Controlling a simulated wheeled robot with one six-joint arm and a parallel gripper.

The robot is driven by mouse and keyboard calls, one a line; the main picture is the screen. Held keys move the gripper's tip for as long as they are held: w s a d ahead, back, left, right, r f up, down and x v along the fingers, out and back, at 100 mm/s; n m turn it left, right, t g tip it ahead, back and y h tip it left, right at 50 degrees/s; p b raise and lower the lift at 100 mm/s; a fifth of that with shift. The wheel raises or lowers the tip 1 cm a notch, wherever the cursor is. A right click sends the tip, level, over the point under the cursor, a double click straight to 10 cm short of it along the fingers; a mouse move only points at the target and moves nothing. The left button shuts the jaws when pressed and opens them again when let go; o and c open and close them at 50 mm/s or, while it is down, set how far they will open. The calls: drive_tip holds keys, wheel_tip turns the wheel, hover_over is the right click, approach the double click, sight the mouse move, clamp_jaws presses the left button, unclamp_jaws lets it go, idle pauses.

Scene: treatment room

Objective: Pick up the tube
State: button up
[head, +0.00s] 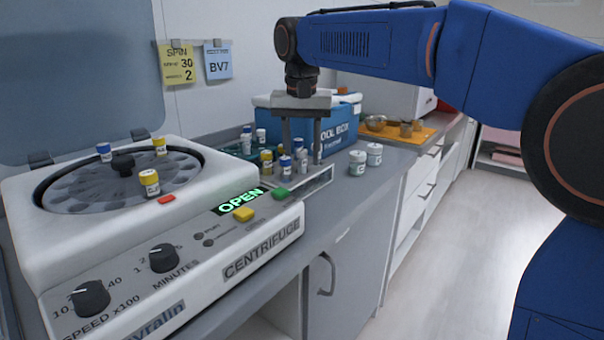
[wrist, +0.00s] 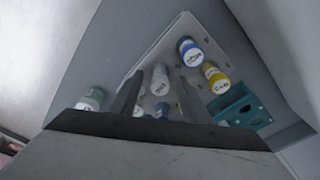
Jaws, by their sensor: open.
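Several capped tubes stand in a white rack beside the centrifuge: a yellow-capped tube (head: 266,161), a blue-capped tube (head: 285,166) and white-capped tubes (head: 302,162). Which one the task means cannot be told. My gripper (head: 302,155) points down over the rack, open, with its fingers around the white-capped group in the picture. In the wrist view, a white-capped tube (wrist: 160,80) shows between the fingers. A blue-capped tube (wrist: 190,52) and a yellow-capped tube (wrist: 216,78) stand to the right of them. My gripper hides part of the lower tubes there.
The open centrifuge (head: 260,240) at left holds several tubes in its rotor, and its display reads OPEN. Two white-lidded jars (head: 374,154) stand to the right. A teal rack (wrist: 240,105) is close by. Notes hang on the wall.

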clamp_jaws()
drive_tip(key=shift+r, duration=0.1)
